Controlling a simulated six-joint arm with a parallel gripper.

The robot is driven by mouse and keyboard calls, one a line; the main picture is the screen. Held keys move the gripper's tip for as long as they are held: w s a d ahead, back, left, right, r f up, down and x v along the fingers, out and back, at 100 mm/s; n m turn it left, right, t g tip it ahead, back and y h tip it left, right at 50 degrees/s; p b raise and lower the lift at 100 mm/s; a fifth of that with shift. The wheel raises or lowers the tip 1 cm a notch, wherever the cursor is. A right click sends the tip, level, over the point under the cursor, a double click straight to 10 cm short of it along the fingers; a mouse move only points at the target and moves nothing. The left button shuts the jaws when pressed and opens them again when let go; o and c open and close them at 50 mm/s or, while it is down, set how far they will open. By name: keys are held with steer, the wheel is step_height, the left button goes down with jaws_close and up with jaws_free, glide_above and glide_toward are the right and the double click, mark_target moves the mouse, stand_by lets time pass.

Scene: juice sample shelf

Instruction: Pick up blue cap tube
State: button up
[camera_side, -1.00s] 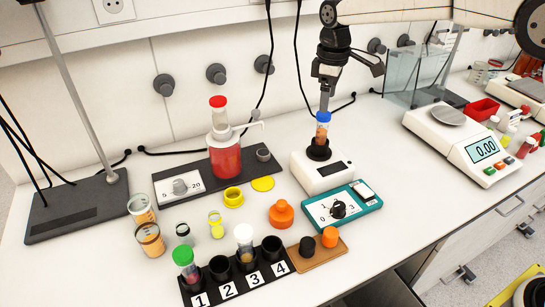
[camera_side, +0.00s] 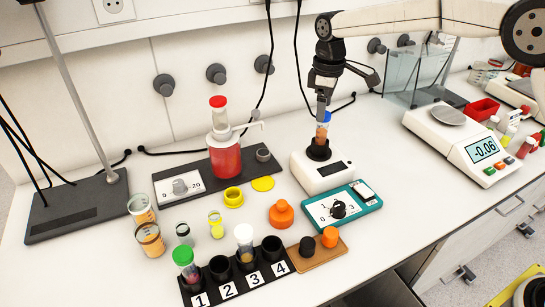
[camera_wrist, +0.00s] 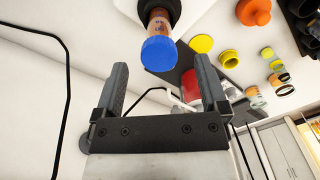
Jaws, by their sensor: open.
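The blue cap tube (camera_side: 322,132) stands upright in the black holder (camera_side: 318,150) on top of the white mixer device (camera_side: 322,172). It holds orange-brown contents. My gripper (camera_side: 322,104) is at the cap, with one finger in front of part of it in the side view. In the wrist view the fingers of my gripper (camera_wrist: 160,85) are spread wide. The blue cap (camera_wrist: 159,54) shows just beyond and between the fingertips there, and nothing is held.
A teal-framed dial box (camera_side: 342,207) stands in front of the mixer. A red-filled dispenser bottle (camera_side: 225,155) is to the left. The numbered black rack (camera_side: 232,279) with green-cap and white-cap tubes is at the front. A balance (camera_side: 462,142) is at the right.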

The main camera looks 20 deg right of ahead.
mark_target(321, 133)
steer(key=shift+d+f, duration=0.1)
steer(key=shift+f, duration=2.35)
jaws_close()
